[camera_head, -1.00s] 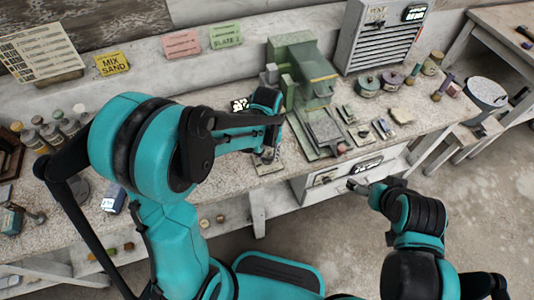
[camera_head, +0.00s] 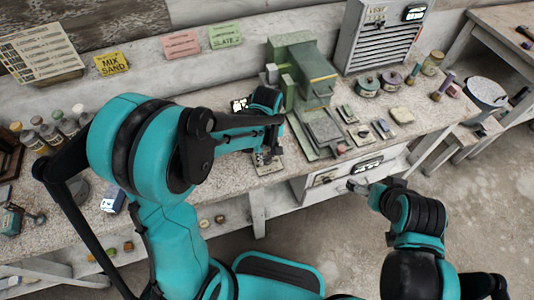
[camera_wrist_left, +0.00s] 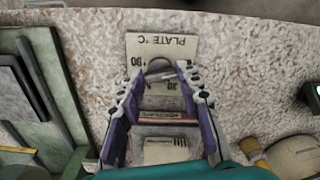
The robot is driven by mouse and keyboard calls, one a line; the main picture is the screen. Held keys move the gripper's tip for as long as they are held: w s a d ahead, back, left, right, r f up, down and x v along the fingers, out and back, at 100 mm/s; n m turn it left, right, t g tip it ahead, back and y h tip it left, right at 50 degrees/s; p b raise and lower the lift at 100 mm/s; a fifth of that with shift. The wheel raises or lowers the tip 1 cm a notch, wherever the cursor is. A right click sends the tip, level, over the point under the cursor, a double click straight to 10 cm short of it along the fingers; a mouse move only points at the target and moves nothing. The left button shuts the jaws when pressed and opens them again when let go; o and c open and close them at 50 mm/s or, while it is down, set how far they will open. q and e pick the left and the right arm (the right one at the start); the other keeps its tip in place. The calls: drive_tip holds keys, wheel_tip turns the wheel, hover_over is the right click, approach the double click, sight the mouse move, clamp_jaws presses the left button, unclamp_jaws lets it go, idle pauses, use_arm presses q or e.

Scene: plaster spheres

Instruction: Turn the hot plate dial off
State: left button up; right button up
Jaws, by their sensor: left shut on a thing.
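The hot plate dial (camera_wrist_left: 160,68) is a grey rounded knob in the left wrist view, at the upper middle. It sits on a pale card (camera_wrist_left: 146,45) marked "PLATE °C" with numbers around it, which appears upside down. My left gripper (camera_wrist_left: 160,78) has its fingers on both sides of the dial and is shut on it. In the head view my left gripper (camera_head: 268,156) is low over the bench's front edge, and its arm and fingers hide the dial. My right gripper (camera_head: 357,186) hangs in front of the bench drawers, apart from everything. Its jaws are too small to judge.
A green machine (camera_head: 308,75) stands on the bench right of my left gripper. Small plates, jars and a grey slatted cabinet (camera_head: 380,40) are farther right. Bottles (camera_head: 50,132) stand at the left. The floor (camera_head: 480,220) at the right is clear.

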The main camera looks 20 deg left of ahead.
sight(267, 157)
idle(0.4)
use_arm(q)
drive_tip(key=o, duration=1.2)
drive_tip(key=shift+c, duration=0.2)
wheel_tip(267, 157, up, 12)
drive_tip(key=s+a+m+t, duration=0.4)
drive_tip(key=s+m+t, duration=0.3)
drive_tip(key=s+m, duration=0.2)
drive_tip(key=shift+s+a+r+m, duration=0.4)
drive_tip(key=shift+s+r, duration=0.05)
drive_tip(key=shift+s, duration=0.45)
